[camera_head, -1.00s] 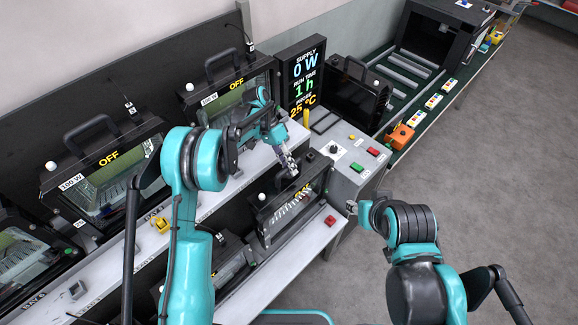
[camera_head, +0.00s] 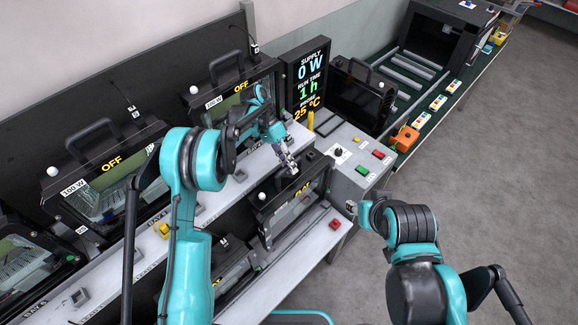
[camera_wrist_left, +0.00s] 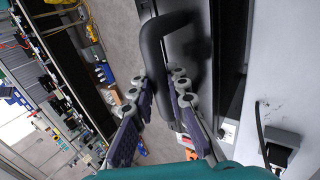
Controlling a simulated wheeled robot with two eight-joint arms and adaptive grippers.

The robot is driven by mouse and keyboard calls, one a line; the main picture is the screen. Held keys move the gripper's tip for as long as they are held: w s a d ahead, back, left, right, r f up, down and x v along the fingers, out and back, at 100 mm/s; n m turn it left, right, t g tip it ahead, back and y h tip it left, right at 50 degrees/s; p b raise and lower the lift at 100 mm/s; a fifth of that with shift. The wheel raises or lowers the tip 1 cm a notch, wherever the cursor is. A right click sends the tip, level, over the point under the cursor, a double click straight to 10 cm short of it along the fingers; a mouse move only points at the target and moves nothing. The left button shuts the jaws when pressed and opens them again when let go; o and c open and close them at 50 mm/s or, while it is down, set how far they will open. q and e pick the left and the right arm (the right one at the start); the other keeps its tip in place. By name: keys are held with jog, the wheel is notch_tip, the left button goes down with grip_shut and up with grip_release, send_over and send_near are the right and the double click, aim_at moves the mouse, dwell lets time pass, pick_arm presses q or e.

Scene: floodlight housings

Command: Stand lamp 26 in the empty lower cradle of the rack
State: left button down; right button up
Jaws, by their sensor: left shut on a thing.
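My left gripper (camera_head: 290,163) is shut on the black handle of a dark lamp housing (camera_head: 285,216), taken to be lamp 26; its number is not readable. In the left wrist view the fingers (camera_wrist_left: 158,92) close around the bent black handle (camera_wrist_left: 150,50). The lamp is roughly upright at the right end of the rack's lower shelf (camera_head: 318,240). Its foot is partly hidden, so I cannot tell whether it is seated in a cradle. My right gripper (camera_head: 357,209) is held off to the right, away from the lamp; its fingers are unclear.
Lamps marked OFF stand on the upper shelf, one at left (camera_head: 105,180) and one at centre (camera_head: 230,95). Another lower lamp (camera_head: 232,268) is beside the held one. A red button (camera_head: 335,223), a grey control box (camera_head: 350,165) and a display (camera_head: 303,80) are close by.

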aim_at(290, 176)
pick_arm(q)
jog(key=shift+f+b, duration=1.9)
jog(key=shift+f, duration=0.5)
jog(key=shift+s+d, duration=0.1)
jog(key=shift+s, duration=0.05)
jog(key=shift+f+b, duration=0.55)
jog(key=shift+b, duration=0.4)
dwell(0.9)
